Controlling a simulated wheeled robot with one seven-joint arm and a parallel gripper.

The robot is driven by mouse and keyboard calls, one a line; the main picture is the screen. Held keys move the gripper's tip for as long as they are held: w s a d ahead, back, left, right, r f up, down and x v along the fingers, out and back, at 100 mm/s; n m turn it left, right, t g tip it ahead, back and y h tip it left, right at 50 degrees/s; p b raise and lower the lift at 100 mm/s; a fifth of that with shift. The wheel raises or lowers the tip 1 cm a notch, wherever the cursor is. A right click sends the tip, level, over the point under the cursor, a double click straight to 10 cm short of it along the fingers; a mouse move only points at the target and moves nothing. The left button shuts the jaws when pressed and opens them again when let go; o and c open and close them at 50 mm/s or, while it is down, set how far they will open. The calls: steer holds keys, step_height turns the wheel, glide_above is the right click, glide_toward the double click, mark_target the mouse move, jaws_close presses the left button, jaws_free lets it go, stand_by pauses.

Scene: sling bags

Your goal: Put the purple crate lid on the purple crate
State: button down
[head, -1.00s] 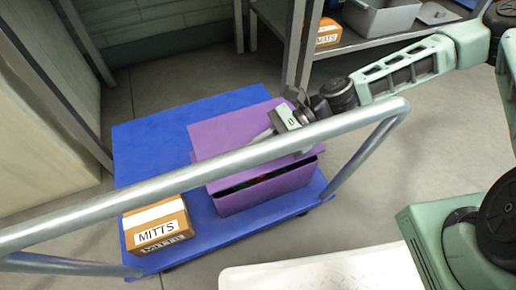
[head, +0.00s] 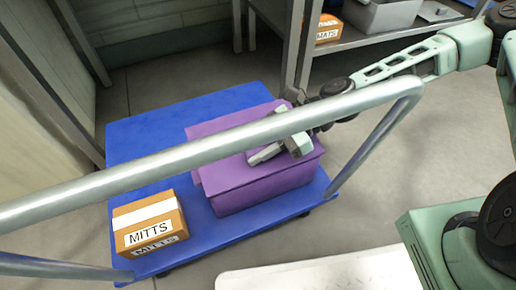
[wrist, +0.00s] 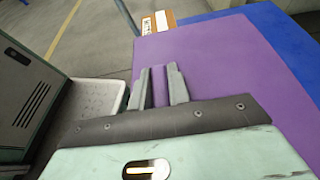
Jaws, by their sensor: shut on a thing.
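The purple crate (head: 265,192) stands on the blue cart. The purple crate lid (head: 226,172) lies flat over its top, with its front edge along the crate's front rim. The lid's left side seems to stick out a little past the crate; the cart handle hides part of it, so I cannot tell whether it is fully seated. My gripper (head: 253,158) is over the lid. In the wrist view my gripper (wrist: 157,78) is shut on a purple strip of the lid (wrist: 225,60). The crate's inside is hidden.
The cart's grey handle bar (head: 130,172) crosses in front of the crate and my arm. A MITTS box (head: 150,223) stands at the cart's front left. Bare blue deck (head: 140,135) lies behind it. A metal shelf (head: 350,42) with bins stands behind.

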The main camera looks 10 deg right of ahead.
steer(key=shift+f, duration=0.4)
steer(key=c, duration=1.3)
jaws_free()
steer(key=shift+o, duration=0.2)
